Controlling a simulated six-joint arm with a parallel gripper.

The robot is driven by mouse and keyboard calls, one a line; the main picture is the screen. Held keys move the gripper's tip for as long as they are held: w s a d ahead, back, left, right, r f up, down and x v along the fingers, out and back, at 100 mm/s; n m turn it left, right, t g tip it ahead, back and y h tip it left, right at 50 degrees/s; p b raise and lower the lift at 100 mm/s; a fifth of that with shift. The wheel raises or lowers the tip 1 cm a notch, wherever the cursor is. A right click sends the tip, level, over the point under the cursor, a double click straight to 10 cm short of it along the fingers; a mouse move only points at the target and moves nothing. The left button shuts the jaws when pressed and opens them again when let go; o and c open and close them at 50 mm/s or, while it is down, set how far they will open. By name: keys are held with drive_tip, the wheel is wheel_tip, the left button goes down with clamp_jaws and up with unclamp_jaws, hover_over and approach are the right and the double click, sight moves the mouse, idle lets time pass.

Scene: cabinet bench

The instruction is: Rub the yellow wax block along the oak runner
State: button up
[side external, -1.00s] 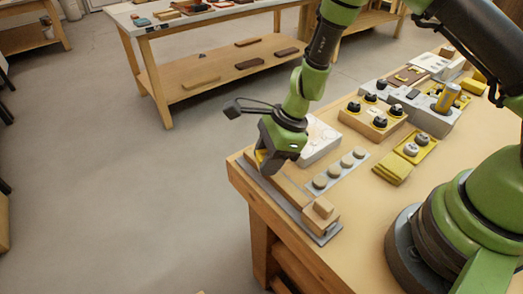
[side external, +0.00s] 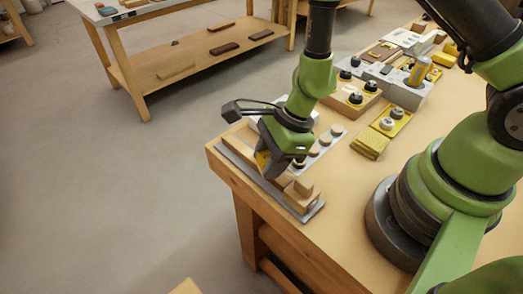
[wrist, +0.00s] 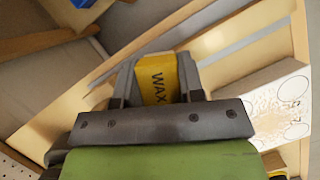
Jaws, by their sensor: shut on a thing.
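The yellow wax block (wrist: 157,80), lettered "WAX", is held between the two fingers of my gripper (wrist: 156,88) in the wrist view. In the side view my gripper (side external: 265,163) points down over the oak runner (side external: 241,145), around the middle of its length, with a bit of yellow showing at the fingers. The runner is a pale wooden strip on a grey base along the bench edge. The wax is at or very near the runner's top; the contact itself is hidden by the fingers.
A wooden block (side external: 299,191) stands at the runner's near end. A grey strip with several round discs (side external: 326,139) lies just behind. The floor lies open left of the bench.

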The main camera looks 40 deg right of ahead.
drive_tip(key=shift+s, duration=2.55)
drive_tip(key=shift+w+r, duration=0.2)
drive_tip(key=shift+w, duration=1.9)
drive_tip(key=shift+w+f, duration=0.15)
drive_tip(key=shift+w, duration=1.7)
drive_tip(key=shift+w+f, duration=0.15)
drive_tip(key=shift+w, duration=1.7)
drive_tip(key=shift+w+r, duration=0.1)
drive_tip(key=shift+w, duration=3.65)
drive_tip(key=shift+r, duration=2.9)
drive_tip(key=shift+r, duration=0.1)
